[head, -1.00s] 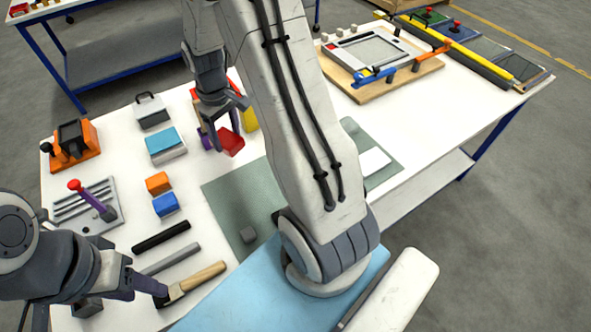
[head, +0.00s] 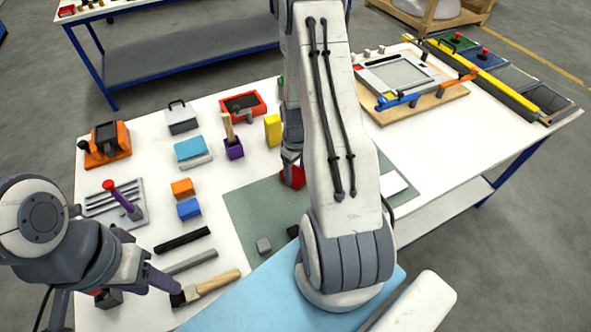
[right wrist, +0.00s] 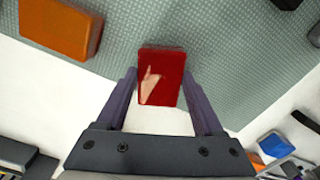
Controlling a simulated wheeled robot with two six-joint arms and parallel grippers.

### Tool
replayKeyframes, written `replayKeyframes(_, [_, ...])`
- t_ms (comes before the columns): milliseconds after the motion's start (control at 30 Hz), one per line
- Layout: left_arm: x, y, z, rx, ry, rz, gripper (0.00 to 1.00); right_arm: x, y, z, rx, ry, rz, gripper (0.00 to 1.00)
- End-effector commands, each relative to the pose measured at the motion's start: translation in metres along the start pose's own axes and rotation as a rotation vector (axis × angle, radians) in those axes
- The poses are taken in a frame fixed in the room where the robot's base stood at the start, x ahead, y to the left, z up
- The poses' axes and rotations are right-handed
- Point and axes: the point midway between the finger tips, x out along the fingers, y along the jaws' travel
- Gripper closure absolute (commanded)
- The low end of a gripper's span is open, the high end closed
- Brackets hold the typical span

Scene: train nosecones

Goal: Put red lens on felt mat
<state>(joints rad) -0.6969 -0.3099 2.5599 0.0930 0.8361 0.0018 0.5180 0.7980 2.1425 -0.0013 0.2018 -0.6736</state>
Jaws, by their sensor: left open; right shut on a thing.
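The red lens (head: 293,178) is a small glossy red block. My right gripper (head: 290,162) is shut on it, partly hidden behind my right arm. In the right wrist view the lens (right wrist: 161,76) sits between the two fingers, in front of the mat's edge. The grey-green felt mat (head: 249,214) lies on the white table, its middle covered by my right arm. The lens appears over the mat's far part; its height above it is hard to tell. My left gripper (head: 145,288) is open and empty at the lower left, by the brush.
On the mat are a small grey cube (head: 264,246) and a dark block (head: 293,231). An orange block (right wrist: 58,27) shows at the mat in the right wrist view. Left of the mat stand a purple holder (head: 233,149), a blue block (head: 189,209) and a brush (head: 212,288).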

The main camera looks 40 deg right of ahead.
Motion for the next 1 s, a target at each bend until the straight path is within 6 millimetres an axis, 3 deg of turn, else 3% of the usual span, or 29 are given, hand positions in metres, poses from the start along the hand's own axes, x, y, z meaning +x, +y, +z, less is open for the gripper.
replayKeyframes(400, [0.003,0.000,0.000,0.000,0.000,0.000,0.50,0.007,0.000,-0.001,0.000,0.001,0.001,0.95])
replayKeyframes(433, [0.002,0.000,0.000,0.000,0.000,0.000,0.50,0.007,0.000,-0.001,0.000,0.001,0.001,0.27])
replayKeyframes(500, [0.001,0.000,0.000,0.000,0.000,0.000,0.50,0.006,0.000,-0.001,0.000,0.001,0.001,0.01])
replayKeyframes(800, [0.000,0.000,0.000,0.000,0.000,0.000,0.50,0.005,0.000,0.000,0.000,0.001,0.001,0.01])
replayKeyframes(1000, [0.004,0.000,0.000,0.000,0.000,0.000,0.50,-0.011,0.001,-0.002,0.001,0.005,0.004,0.01])
